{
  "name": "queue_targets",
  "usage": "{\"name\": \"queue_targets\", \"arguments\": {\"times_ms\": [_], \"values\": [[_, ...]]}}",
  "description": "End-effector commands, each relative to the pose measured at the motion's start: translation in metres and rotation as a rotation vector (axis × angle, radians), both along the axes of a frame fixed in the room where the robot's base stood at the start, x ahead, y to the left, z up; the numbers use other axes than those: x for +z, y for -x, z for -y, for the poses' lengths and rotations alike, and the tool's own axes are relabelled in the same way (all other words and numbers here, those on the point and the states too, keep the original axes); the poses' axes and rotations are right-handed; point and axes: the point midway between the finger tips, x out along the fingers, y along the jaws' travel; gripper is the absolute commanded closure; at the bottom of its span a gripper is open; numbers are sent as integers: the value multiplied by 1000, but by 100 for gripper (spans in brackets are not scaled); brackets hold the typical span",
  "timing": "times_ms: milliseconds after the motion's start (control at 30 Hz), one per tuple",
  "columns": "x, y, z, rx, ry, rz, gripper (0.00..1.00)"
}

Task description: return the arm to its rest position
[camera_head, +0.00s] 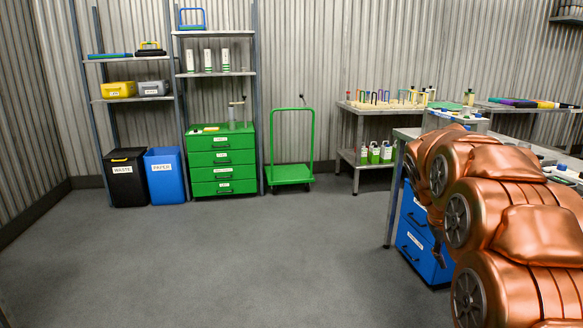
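My copper-coloured arm (500,215) fills the lower right of the head view, its rounded links bunched close to the camera. A small dark piece (438,246) shows at the arm's left edge, in front of the blue drawers. It may be part of my gripper, but its fingers cannot be made out. Whether the gripper is open or holds anything is hidden.
A workbench (408,133) with blue drawers (416,240) stands behind my arm, close to it. Green drawers (221,160), a green cart (290,174), a blue paper bin (164,176) and a black waste bin (127,177) line the back. The floor (240,260) is clear.

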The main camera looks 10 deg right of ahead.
Motion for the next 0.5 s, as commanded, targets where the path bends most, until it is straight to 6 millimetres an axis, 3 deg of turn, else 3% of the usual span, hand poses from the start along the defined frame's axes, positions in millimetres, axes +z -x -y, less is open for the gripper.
{"name": "queue_targets", "arguments": {"times_ms": [33, 200, 500], "values": [[-4, 12, -20, 16, -28, -14, 39], [-23, 53, -80, 58, -127, -57, 39], [-58, 146, -176, 112, -294, -155, 39]]}}
